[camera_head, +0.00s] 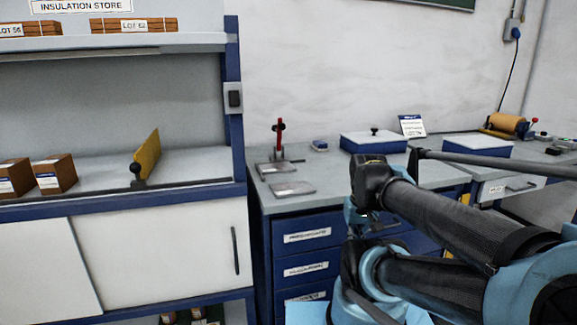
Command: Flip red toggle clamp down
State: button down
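The red toggle clamp (280,132) stands upright at the back of the left workbench. Its red handle points up above a dark base, with flat metal plates (293,188) in front of it.
A blue-and-white lidded box (373,143) stands on the bench behind my arm. A shelf unit (200,205) with cartons (54,174) and a yellow board (147,154) stands at the left. Drawers (306,238) are below the bench top. The bench around the clamp is mostly clear.

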aim_at(280, 126)
jog(key=z, duration=1.15)
jog(key=k, duration=0.8)
jog(key=u, duration=1.3)
